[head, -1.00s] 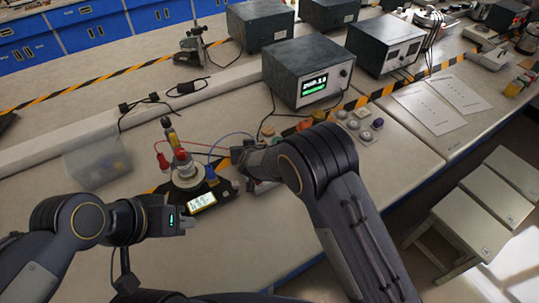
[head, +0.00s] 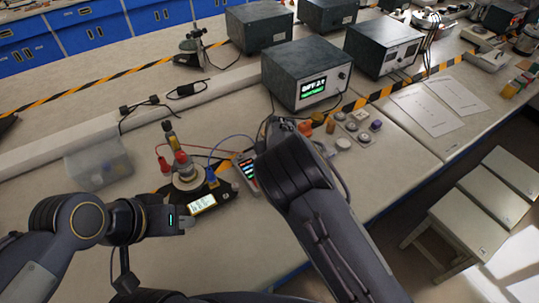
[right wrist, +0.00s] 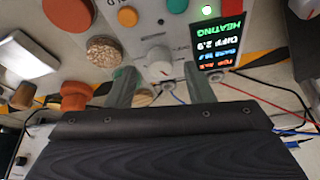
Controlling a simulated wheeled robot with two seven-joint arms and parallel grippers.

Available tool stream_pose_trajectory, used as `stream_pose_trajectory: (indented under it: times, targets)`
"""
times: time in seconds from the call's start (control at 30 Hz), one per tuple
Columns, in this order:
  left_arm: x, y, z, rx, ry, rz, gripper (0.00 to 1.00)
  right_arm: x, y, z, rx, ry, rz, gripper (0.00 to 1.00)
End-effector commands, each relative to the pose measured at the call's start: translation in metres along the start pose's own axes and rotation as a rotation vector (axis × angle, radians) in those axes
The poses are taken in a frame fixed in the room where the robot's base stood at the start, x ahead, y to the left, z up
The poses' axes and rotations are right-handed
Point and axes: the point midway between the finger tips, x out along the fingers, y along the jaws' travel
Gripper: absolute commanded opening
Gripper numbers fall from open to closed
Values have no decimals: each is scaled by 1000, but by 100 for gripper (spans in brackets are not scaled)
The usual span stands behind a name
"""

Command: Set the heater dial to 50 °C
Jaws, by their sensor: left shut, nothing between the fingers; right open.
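The control panel (right wrist: 178,25) in the right wrist view carries a pale round dial (right wrist: 158,62) with faint scale marks; its setting is too small to read. A dark screen (right wrist: 220,45) beside it reads HEATING and DIFF 2.9, with smaller blurred lines. My right gripper (right wrist: 160,78) is open, its two fingers on either side of the dial; I cannot tell if they touch it. In the head view its fingertips are hidden by my arm. The small screened unit (head: 246,172) shows left of that arm. My left gripper (head: 184,218) is shut and empty near a round apparatus (head: 188,177).
Orange, teal and cork-coloured round pieces (right wrist: 103,50) sit close to the right gripper's left finger. Red and blue wires run around the apparatus. A dark instrument box (head: 305,75) stands behind. The front left of the bench is clear.

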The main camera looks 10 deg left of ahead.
Motion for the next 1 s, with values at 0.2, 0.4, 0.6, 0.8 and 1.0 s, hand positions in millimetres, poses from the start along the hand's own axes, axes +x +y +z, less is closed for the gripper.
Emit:
stream_pose_trajectory:
  times: [0.2, 0.4, 0.6, 0.8, 1.0]
  targets:
    - [-3, 2, -2, 0, 0, 0, 0, 14, 0, 0, 0, 1, 0, 48]
    - [-3, 1, -2, 0, 0, 0, 0, 15, 0, 0, 0, 1, 0, 48]
    - [-3, 1, -2, 0, 0, 0, 0, 15, 0, 0, 0, 1, -1, 25]
    - [-3, 1, -2, 0, 0, 0, 0, 15, 0, 0, 0, 1, -1, 3]
    - [0, 0, 0, 0, 0, 0, 0, 16, -1, 1, 56, -1, 23, 3]
